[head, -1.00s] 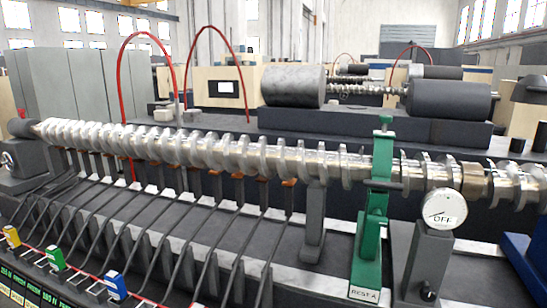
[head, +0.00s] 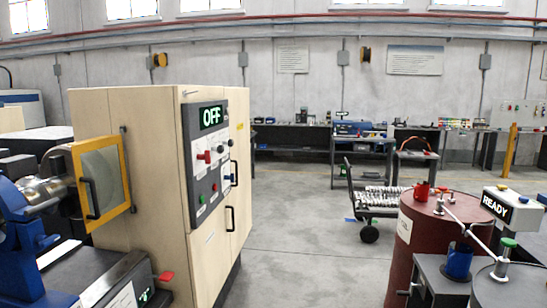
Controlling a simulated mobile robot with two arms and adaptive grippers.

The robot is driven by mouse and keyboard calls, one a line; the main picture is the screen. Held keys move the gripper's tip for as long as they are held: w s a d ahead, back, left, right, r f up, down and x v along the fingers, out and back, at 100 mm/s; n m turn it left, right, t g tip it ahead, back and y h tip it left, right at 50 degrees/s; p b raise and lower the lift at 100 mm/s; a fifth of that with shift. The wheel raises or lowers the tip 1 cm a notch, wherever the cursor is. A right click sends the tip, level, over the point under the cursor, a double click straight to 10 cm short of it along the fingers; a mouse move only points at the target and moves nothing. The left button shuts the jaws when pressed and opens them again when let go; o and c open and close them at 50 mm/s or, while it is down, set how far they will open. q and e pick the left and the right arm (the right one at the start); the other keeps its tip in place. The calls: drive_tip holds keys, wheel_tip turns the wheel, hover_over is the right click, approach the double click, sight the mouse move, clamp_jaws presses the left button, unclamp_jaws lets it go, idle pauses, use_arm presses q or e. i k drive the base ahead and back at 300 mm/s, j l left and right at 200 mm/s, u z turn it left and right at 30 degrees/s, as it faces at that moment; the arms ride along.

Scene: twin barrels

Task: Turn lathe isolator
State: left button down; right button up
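A tall beige lathe cabinet (head: 150,200) stands left of centre. Which of these is the isolator I cannot tell, as the labels are too small to read. Neither of my grippers is in view.
A yellow-framed guard door (head: 102,182) and blue lathe part (head: 25,240) are at the left. A loaded cart (head: 370,210) is behind. Grey floor (head: 300,230) between cabinet and barrel is clear.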

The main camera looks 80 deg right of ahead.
sight(206, 156)
drive_tip(key=z, duration=2.25)
drive_tip(key=i+l, duration=0.1)
